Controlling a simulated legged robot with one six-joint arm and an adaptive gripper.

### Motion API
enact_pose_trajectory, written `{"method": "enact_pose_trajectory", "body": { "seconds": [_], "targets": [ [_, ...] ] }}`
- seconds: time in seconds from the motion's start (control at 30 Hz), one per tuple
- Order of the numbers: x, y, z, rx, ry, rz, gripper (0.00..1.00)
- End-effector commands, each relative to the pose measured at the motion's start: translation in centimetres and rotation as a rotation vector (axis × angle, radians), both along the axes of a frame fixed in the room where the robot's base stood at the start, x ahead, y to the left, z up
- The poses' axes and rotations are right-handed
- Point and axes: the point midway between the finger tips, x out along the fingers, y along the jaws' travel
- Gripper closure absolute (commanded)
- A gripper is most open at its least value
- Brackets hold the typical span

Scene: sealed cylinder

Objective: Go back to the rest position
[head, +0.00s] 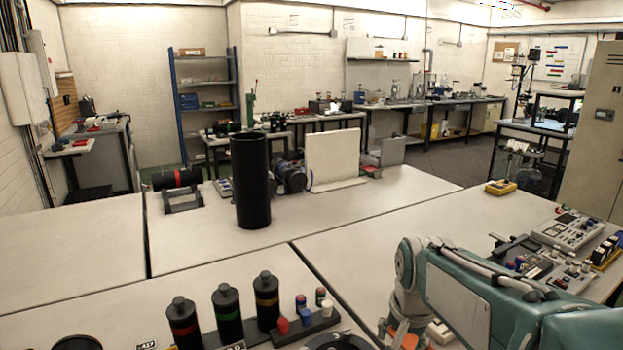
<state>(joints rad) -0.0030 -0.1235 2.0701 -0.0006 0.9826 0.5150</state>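My teal and grey arm (470,295) is folded at the lower right of the head view, over the near right table. A tall black cylinder (252,185) stands upright on the middle table (340,215), apart from my arm.
Several black bottles with coloured bands (228,318) stand at the front left, beside a rack of small coloured caps (306,328). A white upright panel (334,158) and a motor-like device (290,174) stand behind the cylinder. Instruments (566,229) crowd the right table.

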Motion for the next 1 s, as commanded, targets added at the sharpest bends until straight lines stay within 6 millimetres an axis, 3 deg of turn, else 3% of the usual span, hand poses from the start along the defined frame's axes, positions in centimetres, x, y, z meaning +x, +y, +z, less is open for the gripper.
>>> {"method": "enact_pose_trajectory", "body": {
  "seconds": [0.23, 0.5, 0.7, 1.0],
  "targets": [
    [-6.7, -0.1, 2.2, -0.056, -0.12, 0.201, 0.27],
    [-13.0, -0.1, 2.1, -0.139, -0.235, 0.405, 0.27],
    [-15.0, -0.1, 1.5, -0.175, -0.272, 0.478, 0.27],
    [-15.0, -0.1, 1.5, -0.177, -0.273, 0.484, 0.27]
  ]
}}
